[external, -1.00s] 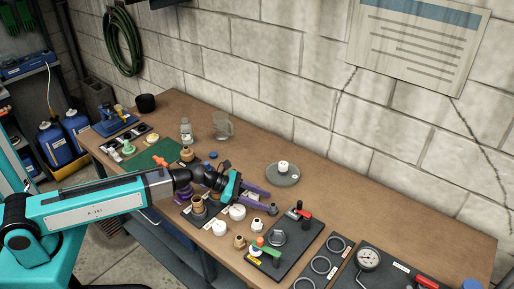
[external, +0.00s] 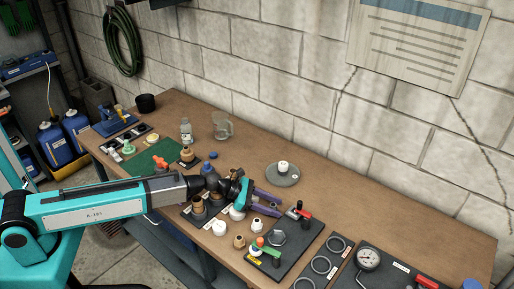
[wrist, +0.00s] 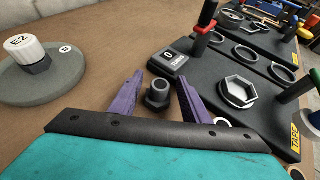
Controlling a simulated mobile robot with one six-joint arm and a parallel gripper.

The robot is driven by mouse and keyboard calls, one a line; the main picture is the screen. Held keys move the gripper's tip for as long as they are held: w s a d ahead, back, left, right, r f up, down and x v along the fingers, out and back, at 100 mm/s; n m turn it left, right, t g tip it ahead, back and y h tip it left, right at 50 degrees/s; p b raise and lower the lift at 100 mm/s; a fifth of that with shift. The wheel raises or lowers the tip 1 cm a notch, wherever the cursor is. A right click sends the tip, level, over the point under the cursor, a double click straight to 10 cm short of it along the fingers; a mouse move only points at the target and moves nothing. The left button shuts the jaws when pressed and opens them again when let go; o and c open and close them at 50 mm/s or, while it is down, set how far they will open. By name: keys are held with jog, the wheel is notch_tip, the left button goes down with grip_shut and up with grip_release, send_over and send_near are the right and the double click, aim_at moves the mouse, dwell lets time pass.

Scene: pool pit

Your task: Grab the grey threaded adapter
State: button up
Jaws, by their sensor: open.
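The grey threaded adapter (wrist: 157,96) stands on the bench between my two purple fingers in the wrist view, with its round open top showing. My gripper (wrist: 160,76) is open, with one finger on each side of the adapter and no clear contact. It also shows in the external view (external: 279,204), above the bench and pointing right.
A dark board (wrist: 225,70) with a hex nut (wrist: 238,92) and red and green handles lies close on the right. White and tan fittings (external: 239,241) stand near the bench's front edge.

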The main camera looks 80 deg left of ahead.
aim_at(273, 205)
dwell(0.4)
grip_shut()
jog(key=shift+r, duration=0.2)
jog(key=shift+r, duration=0.9)
notch_tip(273, 205, up, 5)
jog(key=shift+b, duration=0.5)
jog(key=s+a+b, duration=0.2)
jog(key=s+b, duration=0.3)
jog(key=s, duration=0.5)
jog(key=shift+f, duration=0.25)
jog(key=b, duration=0.6)
jog(key=shift+s+a+b, duration=0.2)
jog(key=shift+s+b, duration=0.05)
jog(key=shift+b, duration=0.05)
